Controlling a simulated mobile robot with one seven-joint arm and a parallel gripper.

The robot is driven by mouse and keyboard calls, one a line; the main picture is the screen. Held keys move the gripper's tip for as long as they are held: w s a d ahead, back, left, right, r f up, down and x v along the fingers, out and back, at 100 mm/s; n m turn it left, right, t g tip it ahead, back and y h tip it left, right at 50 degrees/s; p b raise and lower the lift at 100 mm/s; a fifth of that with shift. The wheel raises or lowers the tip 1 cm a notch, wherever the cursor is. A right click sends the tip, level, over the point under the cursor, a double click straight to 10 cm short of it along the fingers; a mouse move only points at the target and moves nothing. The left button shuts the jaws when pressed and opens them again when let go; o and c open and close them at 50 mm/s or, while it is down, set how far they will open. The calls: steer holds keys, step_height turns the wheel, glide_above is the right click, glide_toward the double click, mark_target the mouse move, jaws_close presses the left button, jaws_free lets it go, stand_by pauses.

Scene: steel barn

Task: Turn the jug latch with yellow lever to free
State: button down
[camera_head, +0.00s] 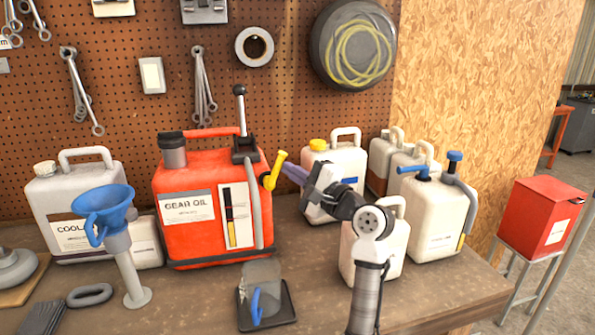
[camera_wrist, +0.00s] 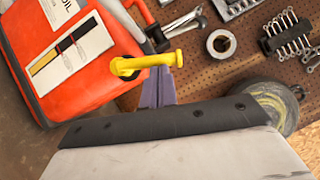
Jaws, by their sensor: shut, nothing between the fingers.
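The red gear oil jug (camera_head: 180,240) stands upright on the bench, left of centre in the head view. Its yellow lever (camera_head: 274,171) sticks out at the jug's right side, angled up to the right. In the wrist view the yellow lever (camera_wrist: 145,64) lies roughly level across the tips of my purple fingers (camera_wrist: 161,78), with the red jug (camera_wrist: 60,55) to the left. My gripper (camera_head: 285,169) comes in from the right, shut and empty. Its tips are at the lever, touching or very close; I cannot tell which. The latch's pivot is hard to make out.
A white jug with a yellow cap (camera_head: 333,193) stands behind my gripper, with more white jugs to the right. A blue funnel (camera_head: 103,206) on a stand and a small clear container on a black tray (camera_head: 268,318) are in front. Tools hang on the pegboard (camera_head: 120,110).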

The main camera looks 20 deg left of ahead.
steer(key=n, duration=0.1)
steer(key=a+r+n+g+h+p, duration=0.1)
steer(key=shift+s+r+n+p, duration=0.15)
steer(key=shift+s+n+p, duration=0.15)
steer(key=shift+s+a, duration=0.1)
steer(key=shift+a, duration=0.05)
steer(key=shift+s+a+r+p, duration=0.1)
steer(key=shift+a+p, duration=0.05)
steer(key=shift+p, duration=0.2)
steer(key=shift+d, duration=0.2)
stand_by(0.3)
